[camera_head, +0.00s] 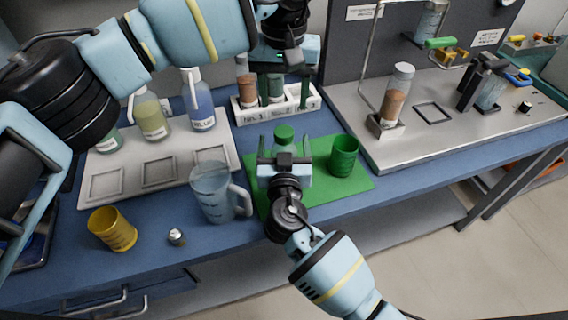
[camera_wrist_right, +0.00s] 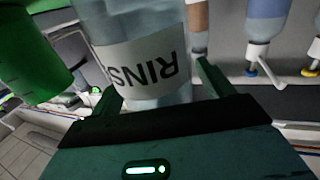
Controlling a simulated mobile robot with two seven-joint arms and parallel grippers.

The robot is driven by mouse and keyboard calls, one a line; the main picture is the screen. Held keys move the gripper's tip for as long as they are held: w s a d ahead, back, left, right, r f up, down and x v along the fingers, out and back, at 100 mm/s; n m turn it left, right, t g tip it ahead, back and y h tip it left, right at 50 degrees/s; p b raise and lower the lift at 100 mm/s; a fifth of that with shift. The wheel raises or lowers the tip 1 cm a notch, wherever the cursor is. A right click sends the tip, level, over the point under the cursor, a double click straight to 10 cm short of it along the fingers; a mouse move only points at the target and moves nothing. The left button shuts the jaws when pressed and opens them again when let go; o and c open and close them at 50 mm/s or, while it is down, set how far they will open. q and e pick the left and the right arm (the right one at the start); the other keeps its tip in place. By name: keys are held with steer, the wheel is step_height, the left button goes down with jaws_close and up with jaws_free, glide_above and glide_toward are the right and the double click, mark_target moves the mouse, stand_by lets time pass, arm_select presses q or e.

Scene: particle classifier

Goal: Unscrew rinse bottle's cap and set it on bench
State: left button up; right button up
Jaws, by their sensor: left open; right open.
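The rinse bottle is clear with a green cap (camera_head: 284,133) on top and stands upright on the green mat (camera_head: 352,184). Its white label (camera_wrist_right: 142,63), reading "RINS", faces my right wrist camera. My right gripper (camera_head: 284,165) comes in from the front, open, with its fingers (camera_wrist_right: 160,88) on either side of the bottle (camera_wrist_right: 165,100). I cannot tell whether they touch it. My left gripper (camera_head: 284,104) points down above and behind the cap in the head view, open and apart from it.
A green cup (camera_head: 343,156) stands right of the bottle; a clear jug (camera_head: 212,192) is at its left. Behind is a white rack (camera_head: 250,118) with tubes. A yellow cup (camera_head: 112,229) and small metal piece (camera_head: 176,237) sit front left. The blue bench (camera_head: 265,235) has bare room in front.

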mark_target(284, 131)
jaws_close()
arm_select(q)
steer(key=m, duration=0.4)
stand_by(0.6)
steer(key=shift+f, duration=4)
